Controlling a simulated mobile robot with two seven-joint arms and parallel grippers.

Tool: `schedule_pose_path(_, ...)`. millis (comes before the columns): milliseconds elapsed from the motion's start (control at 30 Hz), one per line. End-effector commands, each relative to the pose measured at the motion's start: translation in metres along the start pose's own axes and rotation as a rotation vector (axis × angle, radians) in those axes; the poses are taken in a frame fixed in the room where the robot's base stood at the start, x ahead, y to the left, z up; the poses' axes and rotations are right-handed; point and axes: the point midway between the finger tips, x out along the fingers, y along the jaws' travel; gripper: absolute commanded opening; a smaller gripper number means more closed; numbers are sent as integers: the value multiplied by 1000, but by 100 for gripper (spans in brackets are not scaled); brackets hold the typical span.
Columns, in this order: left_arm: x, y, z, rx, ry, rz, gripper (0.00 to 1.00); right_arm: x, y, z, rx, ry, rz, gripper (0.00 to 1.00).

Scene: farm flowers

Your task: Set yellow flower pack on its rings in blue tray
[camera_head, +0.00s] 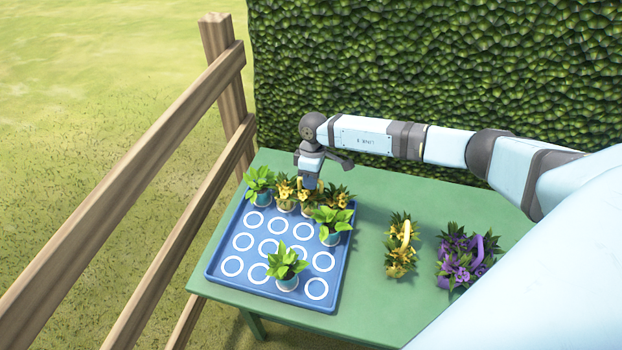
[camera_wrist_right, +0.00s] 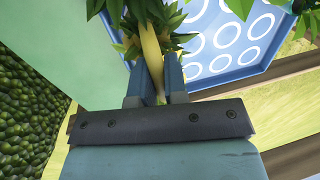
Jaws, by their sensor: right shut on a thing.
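My right gripper (camera_head: 312,184) is over the far side of the blue tray (camera_head: 213,268), pointing down. It is shut on the yellow handle (camera_wrist_right: 152,50) of a yellow flower pack (camera_head: 308,198); the handle stands between the fingers in the right wrist view. A second yellow flower pack (camera_head: 400,245) with a handle stands on the table, right of the tray. My left gripper is out of view.
Green plants (camera_head: 260,180), (camera_head: 332,220), (camera_head: 286,266) stand in the tray; several white rings (camera_head: 243,242) are empty. A purple flower pack (camera_head: 465,257) stands at the right of the green table (camera_head: 365,300). A wooden fence (camera_head: 180,150) and a hedge (camera_head: 430,60) border the table.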

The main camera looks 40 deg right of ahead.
Motion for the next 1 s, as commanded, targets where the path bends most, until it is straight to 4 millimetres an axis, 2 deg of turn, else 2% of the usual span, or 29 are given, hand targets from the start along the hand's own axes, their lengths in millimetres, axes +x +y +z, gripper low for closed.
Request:
schedule_pose_path(167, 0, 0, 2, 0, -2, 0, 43, 2, 0, 0, 0, 1, 0, 0)
schedule_pose_path(200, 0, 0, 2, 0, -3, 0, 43, 2, 0, 0, 0, 0, 0, 22)
schedule_pose_path(267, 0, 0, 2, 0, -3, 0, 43, 2, 0, 0, 0, 0, 0, 36)
schedule_pose_path(300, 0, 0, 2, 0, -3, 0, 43, 2, 0, 0, 0, 0, 0, 38)
schedule_pose_path(533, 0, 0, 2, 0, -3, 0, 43, 2, 0, 0, 0, 0, 0, 38)
schedule_pose_path(667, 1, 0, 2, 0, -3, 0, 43, -6, 1, 0, 1, 2, 1, 38)
schedule_pose_path(767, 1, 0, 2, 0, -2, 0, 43, -22, 1, -1, 0, 3, 2, 38)
schedule_pose_path(1000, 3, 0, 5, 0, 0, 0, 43, -73, 1, 0, 0, 2, 3, 38)
